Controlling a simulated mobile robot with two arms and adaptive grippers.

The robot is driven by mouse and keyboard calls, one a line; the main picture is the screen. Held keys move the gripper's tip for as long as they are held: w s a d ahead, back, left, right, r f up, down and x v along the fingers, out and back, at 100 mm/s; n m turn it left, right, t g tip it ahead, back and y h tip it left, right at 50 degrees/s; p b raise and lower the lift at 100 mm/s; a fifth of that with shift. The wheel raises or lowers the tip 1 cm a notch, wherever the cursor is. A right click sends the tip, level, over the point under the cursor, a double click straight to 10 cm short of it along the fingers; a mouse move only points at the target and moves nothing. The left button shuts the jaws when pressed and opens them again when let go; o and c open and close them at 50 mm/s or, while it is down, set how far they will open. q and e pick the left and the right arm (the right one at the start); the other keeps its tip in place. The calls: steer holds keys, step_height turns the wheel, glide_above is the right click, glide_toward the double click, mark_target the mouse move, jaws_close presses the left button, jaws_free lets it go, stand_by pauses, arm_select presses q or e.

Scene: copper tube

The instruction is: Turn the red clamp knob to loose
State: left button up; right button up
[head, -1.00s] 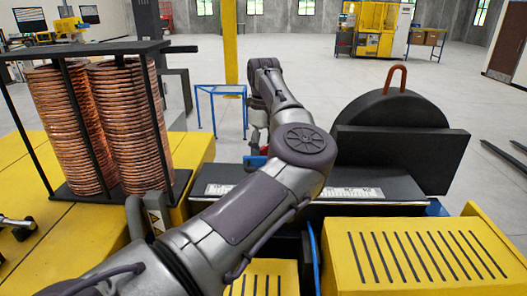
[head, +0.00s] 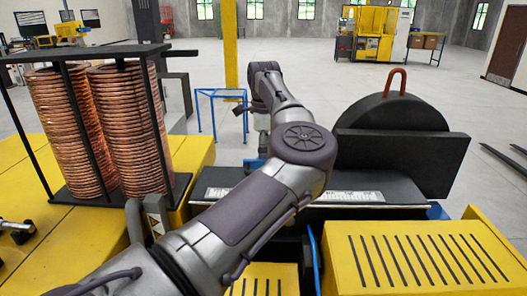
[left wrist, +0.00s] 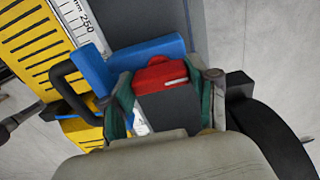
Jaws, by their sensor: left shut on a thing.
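The red clamp knob (left wrist: 160,74) shows in the left wrist view on top of a dark grey block, next to a blue bracket (left wrist: 152,56). My left gripper (left wrist: 168,88) has one green-padded finger on each side of the knob and is shut on it. In the head view my left arm reaches forward, and the left gripper (head: 262,142) is mostly hidden behind its links. The knob cannot be made out there. My right gripper is in neither current view.
A ruler strip (head: 345,196) runs along the black bench. A black half-disc with a plate (head: 400,155) stands right of the arm. Copper coils (head: 120,130) stand in a black rack at left. A yellow slotted cover (head: 410,258) lies in front at right.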

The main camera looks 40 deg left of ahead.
arm_select(q)
steer(key=shift+r, duration=0.15)
steer(key=o, duration=1)
steer(key=shift+o, duration=0.8)
steer(key=shift+w+f, duration=0.1)
steer(key=shift+f, duration=0.1)
steer(key=shift+r, duration=4.05)
